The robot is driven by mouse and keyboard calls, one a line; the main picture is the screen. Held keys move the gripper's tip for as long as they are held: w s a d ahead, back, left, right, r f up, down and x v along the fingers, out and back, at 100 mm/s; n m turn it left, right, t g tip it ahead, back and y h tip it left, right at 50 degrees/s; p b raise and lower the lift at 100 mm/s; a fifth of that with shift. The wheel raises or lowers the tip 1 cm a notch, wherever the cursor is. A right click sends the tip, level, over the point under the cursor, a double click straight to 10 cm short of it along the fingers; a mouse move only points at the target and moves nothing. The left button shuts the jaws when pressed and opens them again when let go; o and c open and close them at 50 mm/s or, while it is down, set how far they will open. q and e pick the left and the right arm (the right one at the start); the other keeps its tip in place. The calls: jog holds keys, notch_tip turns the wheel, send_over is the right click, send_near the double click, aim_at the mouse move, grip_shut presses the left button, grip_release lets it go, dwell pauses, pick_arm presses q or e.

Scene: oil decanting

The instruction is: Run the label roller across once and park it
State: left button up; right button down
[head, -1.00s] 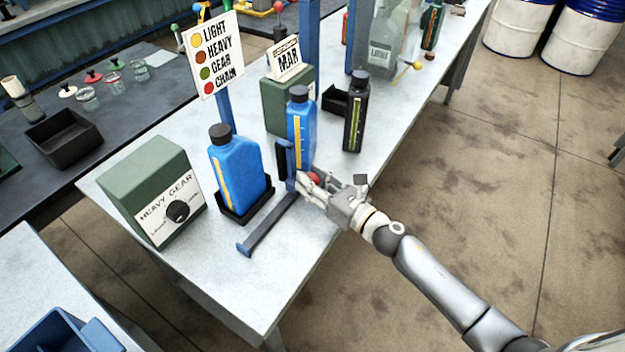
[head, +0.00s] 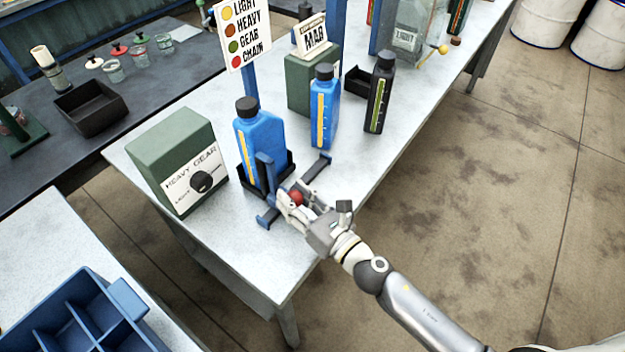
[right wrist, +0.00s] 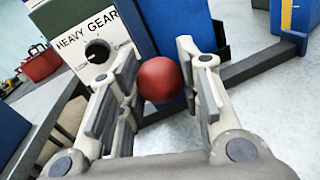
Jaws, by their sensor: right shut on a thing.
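The label roller is a blue upright piece (head: 265,172) with a red ball knob (head: 296,197), on a low blue-grey rail (head: 322,163) along the table. It stands in front of the nearer blue bottle (head: 262,138), toward the rail's near end, and overlaps the bottle's lower part. The bottle stands upright in a black cradle (head: 288,173). My right gripper (head: 294,199) is shut on the red knob. In the right wrist view the knob (right wrist: 160,80) sits between the two fingers, with the rail (right wrist: 262,66) behind. My left gripper is not in view.
A green box (head: 175,160) marked HEAVY GEAR, with a black dial, stands left of the cradle. A second blue bottle (head: 324,110) and a black bottle (head: 379,95) stand farther back. A blue divided crate (head: 75,315) is at lower left. The table front is clear.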

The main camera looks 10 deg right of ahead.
jog(key=s+a, duration=0.2)
jog(key=shift+s+a+r, duration=0.1)
jog(key=shift+s+a, duration=0.1)
jog(key=shift+a, duration=0.1)
jog(key=c, duration=1)
grip_release()
jog(key=shift+a, duration=0.15)
jog(key=shift+s+d, duration=0.2)
jog(key=shift+d, duration=0.1)
jog(key=v, duration=1.1)
jog(key=shift+s, duration=0.2)
